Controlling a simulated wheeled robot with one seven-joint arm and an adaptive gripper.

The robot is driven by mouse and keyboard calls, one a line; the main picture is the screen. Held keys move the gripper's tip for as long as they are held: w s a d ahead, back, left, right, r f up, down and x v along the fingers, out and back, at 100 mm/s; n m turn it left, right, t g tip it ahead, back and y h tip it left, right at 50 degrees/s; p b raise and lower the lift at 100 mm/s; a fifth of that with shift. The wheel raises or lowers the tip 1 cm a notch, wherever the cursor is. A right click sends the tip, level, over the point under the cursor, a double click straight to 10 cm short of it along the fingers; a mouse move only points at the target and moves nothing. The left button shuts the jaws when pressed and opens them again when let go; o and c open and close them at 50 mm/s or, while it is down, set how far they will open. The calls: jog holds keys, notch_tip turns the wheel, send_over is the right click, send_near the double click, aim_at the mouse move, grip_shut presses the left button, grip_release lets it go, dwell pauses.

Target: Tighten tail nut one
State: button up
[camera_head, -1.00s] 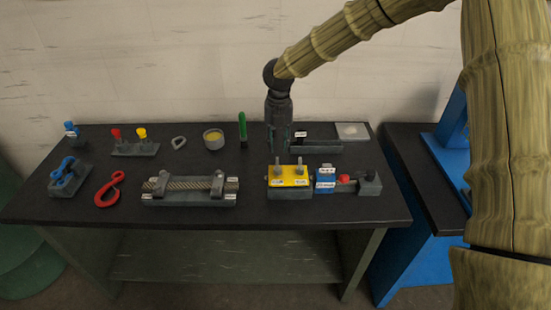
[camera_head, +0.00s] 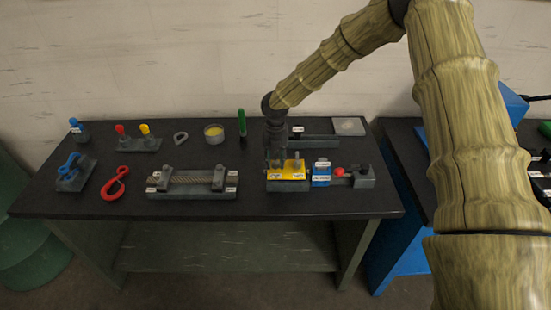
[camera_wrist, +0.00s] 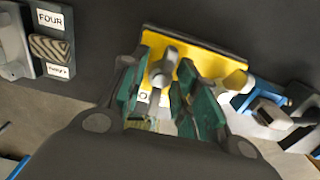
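A yellow block (camera_head: 287,175) carries two upright grey pieces that look like the tail nuts on studs. In the wrist view one grey nut (camera_wrist: 163,68) stands between my gripper's (camera_wrist: 160,98) green-padded fingers. A label with a visible "O" is partly hidden below it. My gripper (camera_head: 275,162) points down over the left part of the yellow block. Its fingers are open, with gaps visible beside the nut.
A blue labelled block (camera_head: 321,175) and a red-knobbed clamp (camera_head: 352,175) stand close on the right. A rope in a grey holder (camera_head: 192,185) lies left. A red hook (camera_head: 115,184), a yellow-filled cup (camera_head: 214,134) and a green stick (camera_head: 242,123) are farther off. The front table edge is clear.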

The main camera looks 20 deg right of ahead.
jog(key=shift+s+d+r, duration=0.15)
jog(key=shift+r, duration=0.05)
jog(key=shift+c, duration=1.4)
grip_shut()
jog(key=shift+f+m, duration=0.1)
jog(key=shift+m, duration=0.2)
